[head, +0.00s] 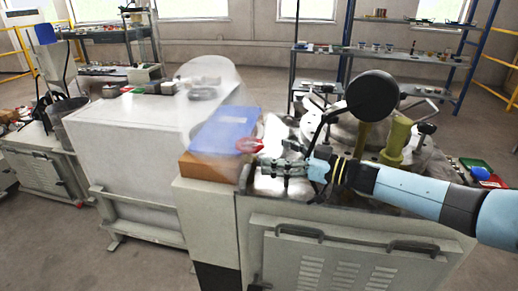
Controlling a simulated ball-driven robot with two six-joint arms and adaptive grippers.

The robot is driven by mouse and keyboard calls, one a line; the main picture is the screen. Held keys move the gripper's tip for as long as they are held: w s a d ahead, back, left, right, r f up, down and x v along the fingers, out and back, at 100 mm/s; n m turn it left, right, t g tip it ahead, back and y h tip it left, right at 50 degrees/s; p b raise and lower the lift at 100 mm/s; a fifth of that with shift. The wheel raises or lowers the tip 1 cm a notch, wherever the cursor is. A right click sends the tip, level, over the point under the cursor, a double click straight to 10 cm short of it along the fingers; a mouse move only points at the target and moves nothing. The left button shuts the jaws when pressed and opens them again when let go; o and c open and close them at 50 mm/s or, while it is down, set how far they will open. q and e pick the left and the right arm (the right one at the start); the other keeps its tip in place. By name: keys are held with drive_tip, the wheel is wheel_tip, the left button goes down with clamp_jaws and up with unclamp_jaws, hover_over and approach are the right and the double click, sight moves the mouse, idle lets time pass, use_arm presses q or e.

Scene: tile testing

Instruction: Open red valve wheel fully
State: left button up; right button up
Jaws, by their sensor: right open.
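The red valve wheel (250,145) is small and sits at the right edge of the blue-topped box, beside the metal worktop. My right gripper (262,168) reaches in from the right, its fingers pointing left. It is open, with its fingertips just below and to the right of the wheel. I cannot tell whether they touch it. The lower part of the wheel is close to the fingers and hard to make out. My left gripper is not in view.
A blue slab on an orange-brown block (213,166) lies left of the wheel. A clear curved guard (205,90) rises behind it. A round black disc (373,95) and yellowish posts (397,140) stand on the machine behind my right arm. A grey cabinet (125,140) stands left.

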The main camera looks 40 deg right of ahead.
drive_tip(key=v, duration=0.3)
drive_tip(key=shift+s+d, duration=0.15)
drive_tip(key=shift+s, duration=0.2)
